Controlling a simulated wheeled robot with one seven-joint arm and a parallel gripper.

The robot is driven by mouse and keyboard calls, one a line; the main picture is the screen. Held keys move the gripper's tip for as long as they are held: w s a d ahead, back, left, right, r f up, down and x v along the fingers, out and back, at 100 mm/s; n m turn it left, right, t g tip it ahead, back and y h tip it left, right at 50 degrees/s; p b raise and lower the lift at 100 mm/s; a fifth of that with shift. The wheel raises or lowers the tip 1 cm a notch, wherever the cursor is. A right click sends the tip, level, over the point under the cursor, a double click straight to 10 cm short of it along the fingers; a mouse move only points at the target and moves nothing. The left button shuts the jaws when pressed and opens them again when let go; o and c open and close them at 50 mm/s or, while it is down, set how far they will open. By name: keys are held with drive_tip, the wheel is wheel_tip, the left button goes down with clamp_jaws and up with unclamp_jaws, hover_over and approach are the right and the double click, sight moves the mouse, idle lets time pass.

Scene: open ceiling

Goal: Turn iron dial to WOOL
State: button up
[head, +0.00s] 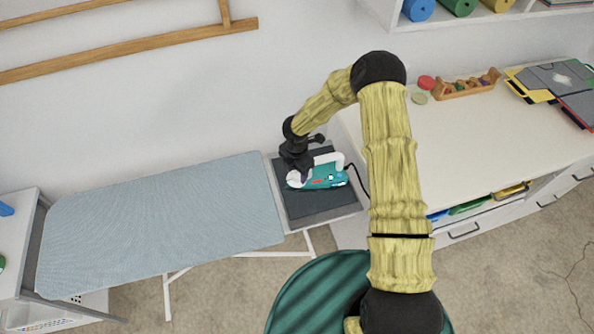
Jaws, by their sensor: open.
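The iron (326,178) is teal with a white handle. It lies on a dark rest (312,206) at the right end of the ironing board. My gripper (300,172) is right above the left part of the iron, by a pale round part that may be the dial (294,179). The gripper's fingers are small and dark here, and I cannot tell whether they touch the dial. The dial's markings are too small to read, and the gripper partly hides it.
The ironing board (160,222) stretches left with a clear light-blue top. A cream-topped cabinet (480,135) stands to the right, with folders (556,82) and a wooden holder (466,88) on it. A dark cord (358,178) runs from the iron's right end.

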drive_tip(key=shift+f, duration=0.65)
drive_tip(key=shift+d, duration=0.1)
drive_tip(key=shift+w, duration=0.1)
drive_tip(key=c, duration=1)
